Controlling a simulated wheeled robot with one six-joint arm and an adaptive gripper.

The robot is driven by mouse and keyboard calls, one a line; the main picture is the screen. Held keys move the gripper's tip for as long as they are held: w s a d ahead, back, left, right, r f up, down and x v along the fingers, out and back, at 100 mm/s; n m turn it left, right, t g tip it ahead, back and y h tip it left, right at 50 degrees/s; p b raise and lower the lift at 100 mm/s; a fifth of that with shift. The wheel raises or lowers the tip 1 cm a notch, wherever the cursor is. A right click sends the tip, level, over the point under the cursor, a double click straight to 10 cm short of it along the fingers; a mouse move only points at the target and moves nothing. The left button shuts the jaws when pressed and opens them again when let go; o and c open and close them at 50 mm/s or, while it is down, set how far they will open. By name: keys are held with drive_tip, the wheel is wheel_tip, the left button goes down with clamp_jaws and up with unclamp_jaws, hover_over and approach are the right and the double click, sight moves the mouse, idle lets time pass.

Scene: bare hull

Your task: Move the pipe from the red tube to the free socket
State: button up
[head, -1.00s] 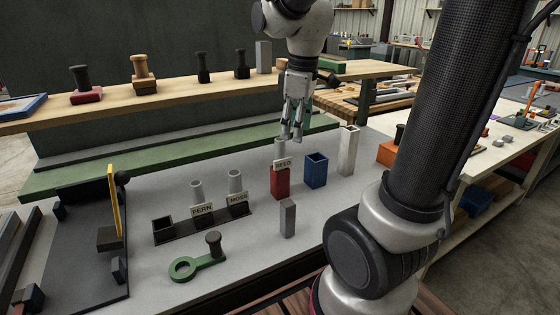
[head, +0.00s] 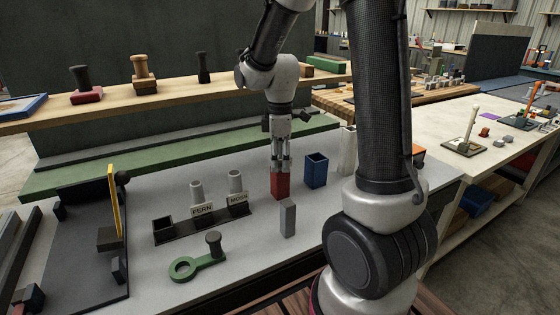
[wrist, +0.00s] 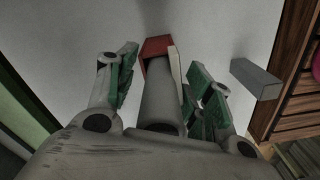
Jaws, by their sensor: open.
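The red tube (head: 280,186) stands upright on the grey bench. The grey pipe (wrist: 161,95) stands in the red tube (wrist: 157,45), seen in the wrist view, with a pale label edge beside it. My gripper (head: 280,163) is directly above the red tube, pointing down. Its open fingers (wrist: 160,85) are on both sides of the pipe, with a gap visible on each side. The dark socket rack (head: 205,226) has an empty left socket (head: 163,229). Its other two sockets hold grey pipes (head: 197,192) (head: 235,181), labelled FERN and MOSS.
A blue tube (head: 316,171) stands close right of the red tube, and a white one (head: 348,139) is partly behind my arm. A grey block (head: 288,218) stands in front. Bench surface between rack and red tube is clear.

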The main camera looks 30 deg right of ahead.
clamp_jaws()
